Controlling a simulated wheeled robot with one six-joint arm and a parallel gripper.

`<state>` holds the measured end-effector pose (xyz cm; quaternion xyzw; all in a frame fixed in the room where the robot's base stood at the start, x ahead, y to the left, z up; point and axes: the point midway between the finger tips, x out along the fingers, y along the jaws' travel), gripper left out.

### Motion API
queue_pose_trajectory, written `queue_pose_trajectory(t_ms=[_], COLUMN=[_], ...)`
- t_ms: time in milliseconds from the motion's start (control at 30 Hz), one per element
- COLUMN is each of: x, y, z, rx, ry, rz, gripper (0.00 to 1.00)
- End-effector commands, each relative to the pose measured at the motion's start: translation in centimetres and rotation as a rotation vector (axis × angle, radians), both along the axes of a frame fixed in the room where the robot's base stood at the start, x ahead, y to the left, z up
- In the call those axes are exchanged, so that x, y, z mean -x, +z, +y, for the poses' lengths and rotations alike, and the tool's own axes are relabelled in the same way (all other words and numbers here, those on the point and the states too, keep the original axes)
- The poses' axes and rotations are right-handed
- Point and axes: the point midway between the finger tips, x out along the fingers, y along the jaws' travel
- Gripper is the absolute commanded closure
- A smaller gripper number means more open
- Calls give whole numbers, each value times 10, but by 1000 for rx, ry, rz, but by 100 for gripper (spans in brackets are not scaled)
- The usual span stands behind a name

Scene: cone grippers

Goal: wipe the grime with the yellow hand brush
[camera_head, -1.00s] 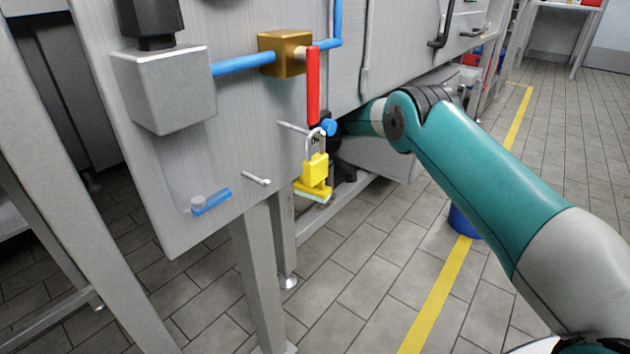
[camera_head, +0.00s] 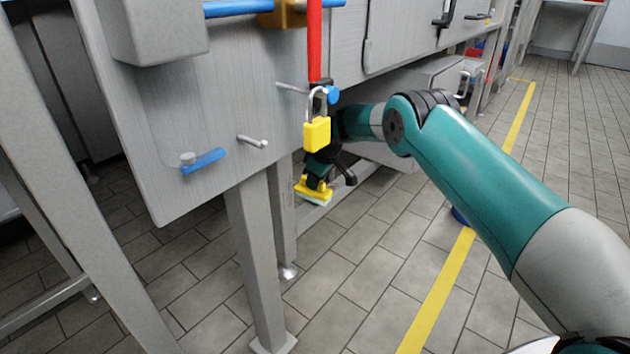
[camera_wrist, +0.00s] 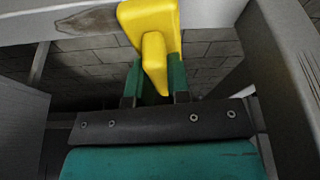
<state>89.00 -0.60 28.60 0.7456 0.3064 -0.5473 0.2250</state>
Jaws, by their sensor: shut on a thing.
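My gripper (camera_head: 317,179) is under the workbench at mid-picture in the head view, behind and below a hanging yellow padlock. It is shut on the yellow hand brush (camera_head: 312,190), whose pale bristles point down in that view. In the wrist view the green fingers (camera_wrist: 157,86) flank the brush's yellow handle, and the brush (camera_wrist: 142,14) reaches the top edge; its bristles are hidden there. A dark smear of grime (camera_wrist: 92,20) lies on a pale beam to the left of the brush in the wrist view. I cannot tell whether brush and beam touch. I cannot make out the grime in the head view.
The padlock (camera_head: 316,134) hangs from a peg on the grey panel (camera_head: 180,120), close to my wrist. A red handle (camera_head: 314,40) stands above it. A bench leg (camera_head: 255,260) stands left of the brush. Tiled floor (camera_head: 390,270) to the right is open.

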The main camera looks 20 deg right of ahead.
Motion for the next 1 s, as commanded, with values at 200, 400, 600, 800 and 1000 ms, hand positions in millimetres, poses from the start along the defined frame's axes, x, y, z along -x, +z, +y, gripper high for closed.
queue_pose_trajectory(t_ms=[200, 400, 600, 800, 1000], x=[0, 0, 0, 0, 0], y=[0, -3, -7, -11, -15], z=[0, 0, 0, 0, 0], rx=[0, 0, 0, 0, 0], ry=[0, 0, 0, 0, 0], rz=[0, 0, 0, 0, 0], gripper=[100, 100, 100, 100, 100])
